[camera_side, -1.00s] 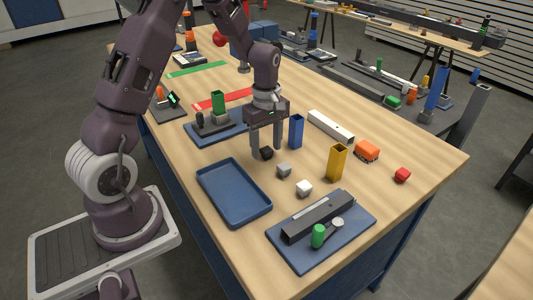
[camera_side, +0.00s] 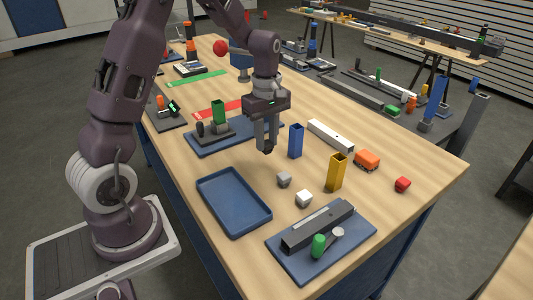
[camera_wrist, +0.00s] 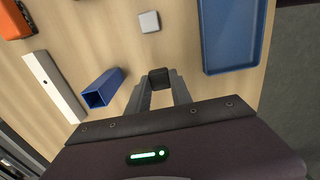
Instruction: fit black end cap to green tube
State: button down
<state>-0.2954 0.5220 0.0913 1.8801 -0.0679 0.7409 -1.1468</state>
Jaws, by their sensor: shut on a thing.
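The black end cap (camera_side: 267,150) is a small dark block between the fingertips of my gripper (camera_side: 266,143). In the wrist view the cap (camera_wrist: 160,76) sits between both fingers, and my gripper (camera_wrist: 161,84) is shut on it. I cannot tell for sure whether the cap is clear of the table. The green tube (camera_side: 218,107) stands upright in a grey holder (camera_side: 218,126) on a blue plate (camera_side: 238,135), behind and to the left of my gripper. The tube is not in the wrist view.
A blue square tube (camera_side: 296,141) stands close right of my gripper; a yellow tube (camera_side: 337,173) is farther right. Grey (camera_side: 284,179) and white (camera_side: 304,198) caps lie in front. An empty blue tray (camera_side: 233,201) is front left. A white bar (camera_side: 330,136) lies behind the blue tube.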

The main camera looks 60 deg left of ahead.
jog(key=r, duration=0.5)
jog(key=shift+s+a+r, duration=0.25)
jog(key=shift+s+a, duration=0.05)
jog(key=shift+s, duration=0.1)
jog(key=s+a+r+m, duration=0.2)
jog(key=s+a+r, duration=0.4)
jog(key=s+r, duration=0.5)
jog(key=a+r+n, duration=0.1)
jog(key=a+r, duration=0.1)
jog(key=a, duration=0.4)
jog(key=w+a+f+n, duration=0.1)
jog(key=w+a+f, duration=0.7)
jog(key=f, duration=0.3)
jog(key=shift+w+a, duration=0.15)
jog(key=shift+a, duration=0.05)
jog(key=shift+f, duration=0.65)
jog(key=c, duration=0.5)
grip_release()
jog(key=shift+r, duration=0.1)
notch_tip(320, 180, up, 7)
